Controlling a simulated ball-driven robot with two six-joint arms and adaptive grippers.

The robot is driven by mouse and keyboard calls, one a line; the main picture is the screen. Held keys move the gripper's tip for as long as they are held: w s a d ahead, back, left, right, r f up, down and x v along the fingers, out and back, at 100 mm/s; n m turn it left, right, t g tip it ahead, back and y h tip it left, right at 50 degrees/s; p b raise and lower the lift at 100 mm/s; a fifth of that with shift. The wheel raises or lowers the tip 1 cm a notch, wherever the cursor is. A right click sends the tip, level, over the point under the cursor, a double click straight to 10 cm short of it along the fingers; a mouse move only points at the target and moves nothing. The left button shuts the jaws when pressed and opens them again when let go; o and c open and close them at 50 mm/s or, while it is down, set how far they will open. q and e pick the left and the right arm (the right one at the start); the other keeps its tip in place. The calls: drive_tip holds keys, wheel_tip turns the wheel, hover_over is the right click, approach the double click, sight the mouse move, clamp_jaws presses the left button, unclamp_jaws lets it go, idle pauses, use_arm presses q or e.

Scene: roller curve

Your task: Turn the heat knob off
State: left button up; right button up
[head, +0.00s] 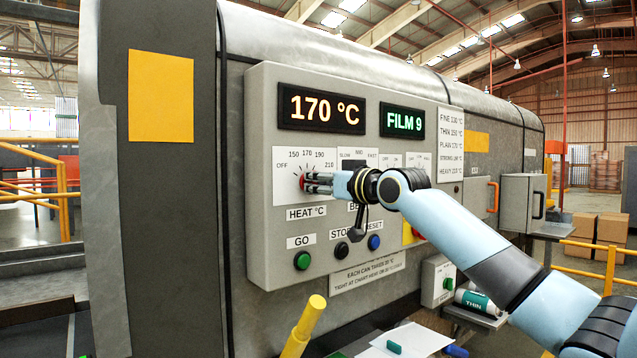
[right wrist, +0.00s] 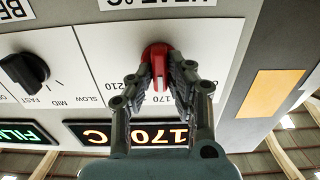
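The red heat knob (head: 303,182) sits on its white dial plate (head: 283,193), marked OFF, 150, 170, 190 and 210, on the grey control panel. The display (head: 321,109) above reads 170 °C. My right gripper (head: 312,183) reaches in from the right, its fingertips at the knob. In the right wrist view, which is upside down, the fingers (right wrist: 160,78) close on both sides of the red knob (right wrist: 156,53). A pale pointer line on the knob faces the 170 side. The fingers hide part of the dial markings. My left gripper is not in view.
A second black knob (right wrist: 24,72) with slow, mid and fast marks is beside the heat dial. Green (head: 302,260), black (head: 341,250) and blue (head: 374,242) buttons lie below. A yellow post (head: 305,325) stands in front of the panel.

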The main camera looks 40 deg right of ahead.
clamp_jaws()
drive_tip(key=n+b, duration=0.2)
drive_tip(key=n, duration=0.3)
drive_tip(key=shift+a+n, duration=0.1)
drive_tip(key=shift+n, duration=0.2)
drive_tip(key=n+b, duration=0.1)
drive_tip(key=n, duration=0.2)
drive_tip(key=shift+a+n+b, duration=0.1)
drive_tip(key=shift+n+b, duration=0.3)
drive_tip(key=shift+n, duration=1.3)
drive_tip(key=shift+f, duration=0.1)
drive_tip(key=o, duration=0.8)
unclamp_jaws()
